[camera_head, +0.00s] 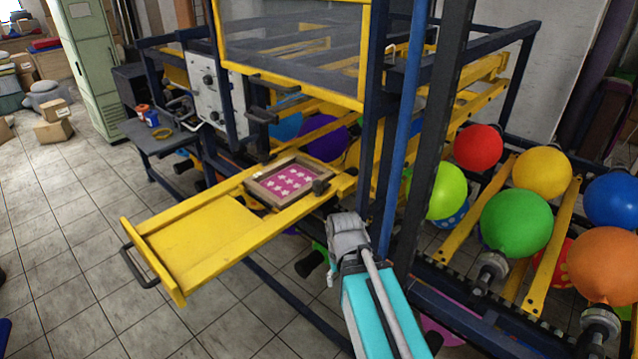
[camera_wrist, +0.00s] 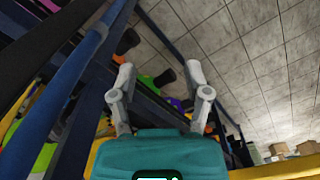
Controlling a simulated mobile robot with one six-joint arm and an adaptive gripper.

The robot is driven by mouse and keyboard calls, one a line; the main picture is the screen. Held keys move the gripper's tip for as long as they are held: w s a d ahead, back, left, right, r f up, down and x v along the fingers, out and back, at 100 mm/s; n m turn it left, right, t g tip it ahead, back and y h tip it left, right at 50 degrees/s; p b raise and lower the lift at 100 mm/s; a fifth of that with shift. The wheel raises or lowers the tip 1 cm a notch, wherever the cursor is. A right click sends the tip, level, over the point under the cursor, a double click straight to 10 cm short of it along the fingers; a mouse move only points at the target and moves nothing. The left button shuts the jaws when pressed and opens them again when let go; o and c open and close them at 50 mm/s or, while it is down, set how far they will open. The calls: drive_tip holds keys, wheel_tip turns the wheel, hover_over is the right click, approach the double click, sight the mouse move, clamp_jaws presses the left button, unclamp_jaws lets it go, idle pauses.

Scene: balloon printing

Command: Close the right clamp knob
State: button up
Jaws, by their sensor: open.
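A dark knob (camera_head: 320,186) stands at the right front corner of the wooden frame (camera_head: 290,182); I take it for the right clamp knob. The frame holds a pink sheet with white stars and lies on the yellow slide tray (camera_head: 200,240). In the wrist view, my gripper (camera_wrist: 160,72) is open, with two grey fingers wide apart and nothing held. My teal and grey arm reaches up just right of the tray in the head view; the fingers are not clear there. A dark cylindrical handle (camera_wrist: 165,78) shows between the fingers; I cannot tell whether it is a clamp knob.
Blue posts (camera_head: 400,130) stand close to the right of my arm. A mesh guard (camera_head: 290,50) hangs above the tray. A black cylinder (camera_head: 310,262) sticks out below it. Balloons (camera_head: 515,222) fill the rack on the right. Tiled floor (camera_head: 60,240) is free at the left.

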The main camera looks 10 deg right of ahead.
drive_tip(key=shift+o, duration=0.5)
drive_tip(key=shift+w+r, duration=0.15)
drive_tip(key=shift+w, duration=0.05)
wheel_tip(320, 180, up, 18)
drive_tip(key=f+m+p, duration=0.1)
drive_tip(key=m+p, duration=1.2)
drive_tip(key=p, duration=0.5)
hover_over(317, 182)
drive_tip(key=shift+s+r, duration=0.25)
drive_tip(key=shift+w+r, duration=0.1)
drive_tip(key=shift+w, duration=0.25)
wheel_tip(317, 182, down, 8)
drive_tip(key=b, duration=0.7)
drive_tip(key=shift+r+b, duration=0.25)
drive_tip(key=shift+b, duration=0.05)
